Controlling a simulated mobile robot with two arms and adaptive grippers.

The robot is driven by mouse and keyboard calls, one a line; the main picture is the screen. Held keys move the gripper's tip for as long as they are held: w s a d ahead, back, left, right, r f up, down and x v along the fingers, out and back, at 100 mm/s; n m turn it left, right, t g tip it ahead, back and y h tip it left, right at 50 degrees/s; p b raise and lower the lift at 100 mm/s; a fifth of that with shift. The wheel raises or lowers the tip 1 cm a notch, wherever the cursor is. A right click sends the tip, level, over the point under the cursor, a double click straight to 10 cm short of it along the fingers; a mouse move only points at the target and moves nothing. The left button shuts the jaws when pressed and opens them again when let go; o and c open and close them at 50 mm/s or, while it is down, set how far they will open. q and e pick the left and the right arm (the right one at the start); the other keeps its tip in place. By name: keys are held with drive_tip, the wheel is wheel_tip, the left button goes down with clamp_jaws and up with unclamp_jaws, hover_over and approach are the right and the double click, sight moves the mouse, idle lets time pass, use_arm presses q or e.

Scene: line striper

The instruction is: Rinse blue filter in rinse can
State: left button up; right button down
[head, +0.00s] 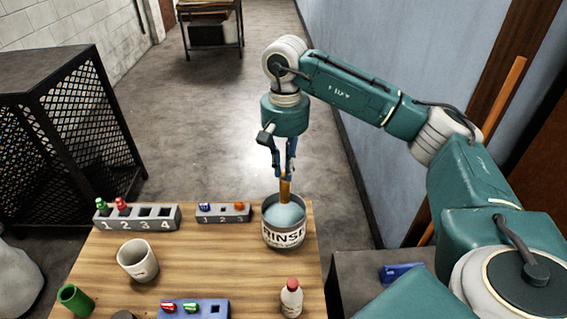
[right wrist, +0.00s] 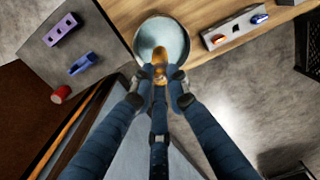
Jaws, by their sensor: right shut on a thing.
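The rinse can (head: 284,236), a round metal can marked RINSE with pale blue liquid inside, stands at the right back of the wooden table. It also shows in the right wrist view (right wrist: 178,36). My right gripper (head: 285,174) points down above the can. It is shut on an amber, narrow filter (head: 285,190), whose lower end overlaps the can's mouth; whether it touches the liquid I cannot tell. The filter also shows in the right wrist view (right wrist: 159,58). No blue shows clearly on it; its upper part is hidden by the fingers. My left gripper is out of view.
A grey numbered rack (head: 162,222) and a smaller rack (head: 236,213) with blue and orange pieces stand left of the can. A white mug (head: 138,260), blue rack (head: 208,311) and red-capped bottle (head: 291,298) stand nearer. A blue item (head: 402,272) lies on the right side table.

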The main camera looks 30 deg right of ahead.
drive_tip(key=b, duration=0.3)
hover_over(284, 200)
drive_tip(key=w, duration=0.2)
drive_tip(key=f, duration=0.3)
drive_tip(key=d+f, duration=0.1)
drive_tip(key=f, duration=0.1)
drive_tip(key=shift+s, duration=0.25)
wheel_tip(284, 200, down, 4)
drive_tip(key=b, duration=0.3)
drive_tip(key=shift+f, duration=0.15)
wheel_tip(284, 200, down, 2)
drive_tip(key=shift+f+b, duration=0.15)
drive_tip(key=shift+b, duration=0.85)
drive_tip(key=shift+f, duration=0.35)
use_arm(q)
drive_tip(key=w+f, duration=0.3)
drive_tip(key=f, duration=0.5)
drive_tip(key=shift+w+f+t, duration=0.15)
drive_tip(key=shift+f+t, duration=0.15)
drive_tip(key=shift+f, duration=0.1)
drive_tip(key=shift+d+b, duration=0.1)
drive_tip(key=shift+b, duration=0.2)
